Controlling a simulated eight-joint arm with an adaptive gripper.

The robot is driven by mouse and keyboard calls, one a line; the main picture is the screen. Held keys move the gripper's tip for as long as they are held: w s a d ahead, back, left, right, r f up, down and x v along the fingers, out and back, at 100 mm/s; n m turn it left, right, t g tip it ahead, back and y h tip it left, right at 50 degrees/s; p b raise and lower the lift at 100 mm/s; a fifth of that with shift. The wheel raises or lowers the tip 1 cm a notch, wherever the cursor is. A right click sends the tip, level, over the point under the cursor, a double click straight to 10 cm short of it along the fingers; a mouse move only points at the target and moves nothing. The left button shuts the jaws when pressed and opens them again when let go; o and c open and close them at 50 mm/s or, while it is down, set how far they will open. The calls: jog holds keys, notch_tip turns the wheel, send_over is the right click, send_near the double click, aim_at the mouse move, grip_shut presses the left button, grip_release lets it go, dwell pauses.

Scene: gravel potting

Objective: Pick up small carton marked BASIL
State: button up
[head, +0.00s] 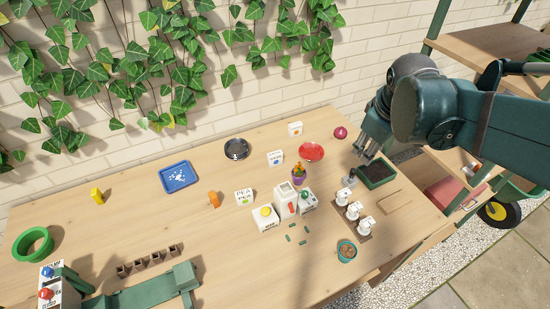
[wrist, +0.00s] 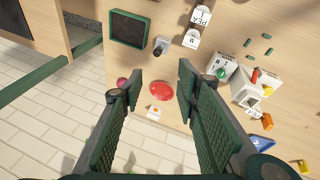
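I cannot read the word BASIL on any carton. Several small white cartons stand on the wooden table: one with an orange picture (head: 295,129) at the back, one with a blue mark (head: 275,158), and one lettered PEA (head: 244,197). The carton with the orange picture also shows in the wrist view (wrist: 153,113), below the red dish. My gripper (head: 368,140) is above the table's right end, apart from everything. In the wrist view my gripper (wrist: 160,82) has its two fingers wide apart, with nothing held between them.
A red dish (head: 311,152), black dish (head: 237,149), blue tray (head: 180,177) and soil tray (head: 378,173) lie around. The left middle is fairly clear.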

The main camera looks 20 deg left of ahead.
jog(key=w+a+f+n+g+p, duration=0.1)
jog(key=w+a+f+n, duration=0.2)
jog(key=a, duration=0.4)
jog(key=w+a+f+n+p, duration=0.2)
jog(key=w+a+n, duration=0.25)
jog(key=a, duration=0.35)
jog(key=n+g+h+p, duration=0.2)
jog(key=n, duration=0.5)
send_over(275, 154)
jog(key=f, duration=1.1)
jog(key=shift+s+a+f, duration=0.15)
jog(key=shift+s+a, duration=0.1)
jog(key=shift+s, duration=0.05)
jog(key=shift+a+f, duration=0.45)
jog(key=shift+a, duration=0.05)
jog(key=shift+w+d+f, duration=0.1)
jog(key=shift+d+f, duration=0.1)
jog(key=shift+f, duration=1.05)
jog(key=shift+f, duration=0.1)
jog(key=shift+w+d+f+b, duration=0.1)
jog(key=shift+d+f, duration=0.05)
jog(key=shift+f, duration=0.65)
jog(key=shift+w+d+f+b, duration=0.1)
jog(key=shift+w+d+f, duration=0.1)
jog(key=shift+f, duration=0.65)
jog(key=shift+w+d+f+b, duration=0.1)
jog(key=shift+d+f, duration=0.05)
jog(key=shift+f, duration=0.65)
